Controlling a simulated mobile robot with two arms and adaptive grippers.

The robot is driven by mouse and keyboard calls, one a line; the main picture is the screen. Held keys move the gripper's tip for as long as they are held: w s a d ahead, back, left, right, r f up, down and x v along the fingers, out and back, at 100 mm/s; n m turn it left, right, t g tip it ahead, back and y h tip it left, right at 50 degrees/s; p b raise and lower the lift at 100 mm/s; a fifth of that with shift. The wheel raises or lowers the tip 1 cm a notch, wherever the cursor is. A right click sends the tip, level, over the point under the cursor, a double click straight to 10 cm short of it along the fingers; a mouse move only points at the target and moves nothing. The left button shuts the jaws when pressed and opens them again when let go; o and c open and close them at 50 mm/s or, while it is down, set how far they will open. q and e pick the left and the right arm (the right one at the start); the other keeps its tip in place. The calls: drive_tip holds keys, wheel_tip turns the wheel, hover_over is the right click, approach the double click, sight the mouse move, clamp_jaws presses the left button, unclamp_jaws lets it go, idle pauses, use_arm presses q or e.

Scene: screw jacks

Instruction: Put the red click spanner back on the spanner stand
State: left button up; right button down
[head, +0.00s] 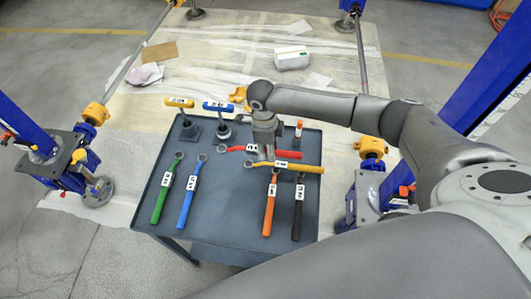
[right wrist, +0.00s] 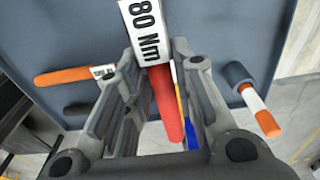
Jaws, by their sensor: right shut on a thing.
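The red click spanner (head: 288,154) is at the back middle of the dark grey table, its handle towards the right. In the right wrist view its red handle (right wrist: 167,105) and a white "80 Nm" label (right wrist: 146,25) lie between the fingers. My right gripper (head: 264,155) points down and is shut on it, hiding part of it. Two dark posts on bases stand at the table's back left, one under a yellow bar (head: 180,102), one under a blue bar (head: 218,107). I cannot tell which is the spanner stand. My left gripper is not in view.
A yellow spanner (head: 302,167) is close in front of the gripper. Green (head: 161,202), blue (head: 187,204), orange (head: 269,212) and black (head: 297,213) spanners lie nearer the front. An orange-and-white upright piece (head: 299,128) stands at the back right. The table's front middle is clear.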

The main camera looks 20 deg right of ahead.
sight(265, 163)
drive_tip(key=shift+w+a+f, duration=0.25)
drive_tip(key=shift+f, duration=0.05)
wheel_tip(265, 163, down, 2)
drive_tip(key=shift+p, duration=0.65)
drive_tip(key=shift+f, duration=0.6)
drive_tip(key=shift+f+b, duration=0.55)
drive_tip(key=shift+f, duration=0.1)
drive_tip(key=c, duration=1.2)
unclamp_jaws()
